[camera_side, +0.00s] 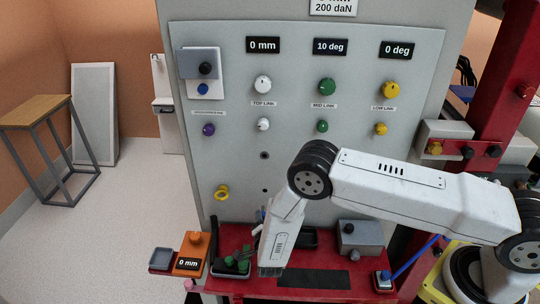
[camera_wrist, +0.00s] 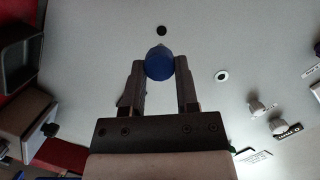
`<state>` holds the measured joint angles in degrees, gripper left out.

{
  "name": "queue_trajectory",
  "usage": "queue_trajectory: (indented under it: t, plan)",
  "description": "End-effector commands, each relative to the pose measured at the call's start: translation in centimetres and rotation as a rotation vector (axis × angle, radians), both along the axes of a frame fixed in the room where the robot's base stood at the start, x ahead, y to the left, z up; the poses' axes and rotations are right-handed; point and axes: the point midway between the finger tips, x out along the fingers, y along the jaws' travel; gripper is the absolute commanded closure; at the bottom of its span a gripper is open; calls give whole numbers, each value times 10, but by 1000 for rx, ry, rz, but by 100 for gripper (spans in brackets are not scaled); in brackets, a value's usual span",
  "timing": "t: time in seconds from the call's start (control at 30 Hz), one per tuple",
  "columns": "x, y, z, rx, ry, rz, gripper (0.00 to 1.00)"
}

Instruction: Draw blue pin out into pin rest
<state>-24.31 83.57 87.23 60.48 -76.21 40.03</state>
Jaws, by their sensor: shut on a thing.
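The blue pin (camera_wrist: 158,66) shows in the wrist view as a round blue head between the two dark fingers of my gripper (camera_wrist: 159,70), which is shut on it. The grey panel (camera_wrist: 110,60) lies beyond it. I cannot tell which part is the pin rest.
In the wrist view, a dark hole (camera_wrist: 162,31) is just past the pin and a ringed hole (camera_wrist: 221,76) is to the right. The red bench (camera_side: 345,275) carries green parts (camera_side: 240,257), a grey box (camera_side: 359,237) and a blue-handled tool (camera_side: 415,258). An orange box (camera_side: 190,252) stands left.

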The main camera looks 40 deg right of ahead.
Motion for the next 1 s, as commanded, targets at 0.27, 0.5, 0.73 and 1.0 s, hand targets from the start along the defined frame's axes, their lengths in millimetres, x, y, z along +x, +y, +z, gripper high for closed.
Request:
queue_trajectory:
  t: [0.27, 0.5, 0.73, 1.0]
  plan:
    - [7, -7, 0, 0, 0, -1, 100]
    - [18, -19, 0, 0, 1, -1, 100]
    - [29, -29, 0, 0, 0, 0, 100]
    - [38, -38, 0, 0, 1, -1, 100]
